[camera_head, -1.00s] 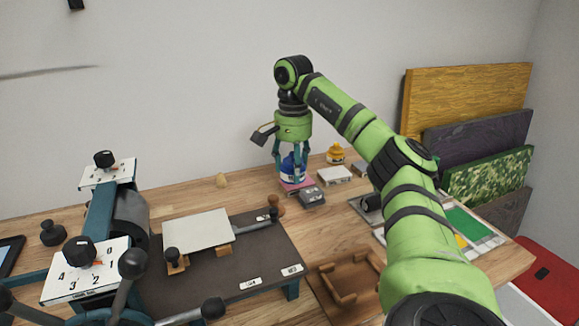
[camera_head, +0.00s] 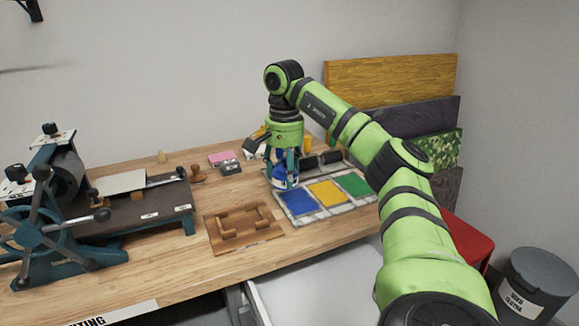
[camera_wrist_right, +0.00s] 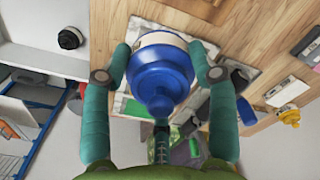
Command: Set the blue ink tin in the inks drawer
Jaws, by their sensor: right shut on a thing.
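The blue ink tin (camera_head: 285,177) is held upright in my right gripper (camera_head: 284,172), beside the blue patch of the colour tray in the head view. In the right wrist view the blue tin (camera_wrist_right: 160,75) sits between the two teal fingers of my right gripper (camera_wrist_right: 163,72), which are shut on its sides. I cannot tell its exact height above the bench. Below the bench's front edge is a pale grey surface (camera_head: 315,290), perhaps an open drawer; its inside and any label cannot be made out. My left gripper is not in view.
The colour tray (camera_head: 337,209) with blue, yellow and green patches lies at the bench's right. A wooden frame (camera_head: 262,239) lies left of it. A press (camera_head: 60,250) stands at left. A pink pad (camera_head: 221,158) lies bare. A red stool (camera_head: 468,240) and grey bin (camera_head: 540,283) stand at right.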

